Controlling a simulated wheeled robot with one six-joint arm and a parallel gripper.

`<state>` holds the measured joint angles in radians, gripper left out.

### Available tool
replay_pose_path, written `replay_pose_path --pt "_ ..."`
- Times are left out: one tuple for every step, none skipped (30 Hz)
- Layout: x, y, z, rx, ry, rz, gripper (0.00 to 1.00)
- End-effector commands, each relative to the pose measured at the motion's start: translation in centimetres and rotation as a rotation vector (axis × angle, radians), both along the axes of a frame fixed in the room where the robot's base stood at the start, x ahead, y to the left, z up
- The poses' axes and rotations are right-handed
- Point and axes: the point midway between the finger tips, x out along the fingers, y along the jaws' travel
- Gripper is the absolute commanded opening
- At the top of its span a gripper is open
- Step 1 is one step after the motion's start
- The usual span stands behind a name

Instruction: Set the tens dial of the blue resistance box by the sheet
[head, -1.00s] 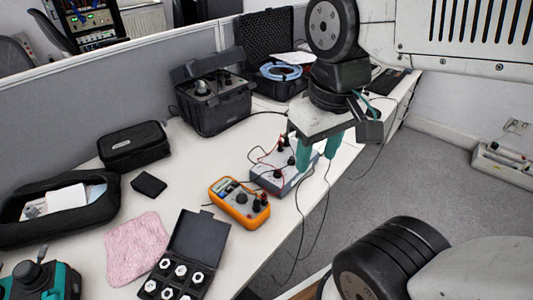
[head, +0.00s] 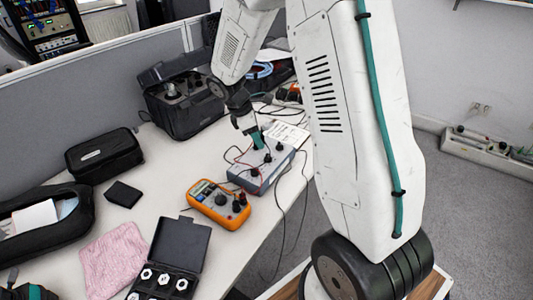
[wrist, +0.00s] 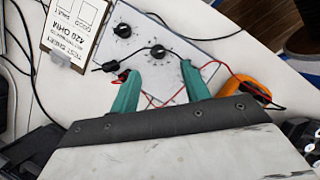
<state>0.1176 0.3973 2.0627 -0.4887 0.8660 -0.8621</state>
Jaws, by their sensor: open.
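The blue resistance box (head: 246,180) stands on the table, with black knobs on its top and leads running from it. In the wrist view its pale top face (wrist: 178,25) carries a dial (wrist: 123,30) and another dial (wrist: 157,51); their settings are too small to read. The test sheet (head: 287,131) lies beyond the box; in the wrist view the sheet (wrist: 75,25) reads 420 OHM. My gripper (wrist: 160,67) is open and empty over the box, the nearer dial appearing between and just past its fingertips. Contact cannot be told. In the head view my gripper (head: 257,139) partly hides the box top.
An orange multimeter (head: 208,205) stands close to the box, with black and red leads around both. An open black case (head: 183,118) stands at the back.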

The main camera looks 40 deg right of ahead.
Motion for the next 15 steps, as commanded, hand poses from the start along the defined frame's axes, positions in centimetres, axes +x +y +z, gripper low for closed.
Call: replay_pose_path --pt "0.2 -0.2 -0.7 0.000 0.011 0.014 0.47" --pt "0.4 -0.3 -1.0 0.000 0.015 0.022 0.47" --pt "0.4 -0.5 -1.3 0.000 0.019 0.030 0.47" --pt "0.5 -0.6 -1.6 0.000 0.020 0.034 0.47" --pt "0.4 -0.7 -2.0 0.000 0.021 0.035 0.47" --pt "0.4 -0.8 -2.4 0.000 0.022 0.035 0.47" --pt "0.3 -1.0 -2.7 0.000 0.023 0.035 0.47" --pt "0.2 -1.1 -3.2 0.000 0.023 0.034 0.47" --pt "0.0 -1.3 -3.8 0.001 0.023 0.035 0.47" --pt "-0.1 -1.5 -4.3 0.000 0.023 0.036 0.47" --pt "-0.1 -1.7 -4.7 0.000 0.023 0.035 0.47" --pt "-0.2 -1.9 -5.3 0.000 0.022 0.034 0.47" --pt "-0.3 -2.1 -5.8 0.000 0.023 0.034 0.47" --pt "-0.4 -2.3 -6.2 0.000 0.021 0.033 0.47" --pt "-0.4 -2.5 -6.7 0.000 0.020 0.034 0.47"
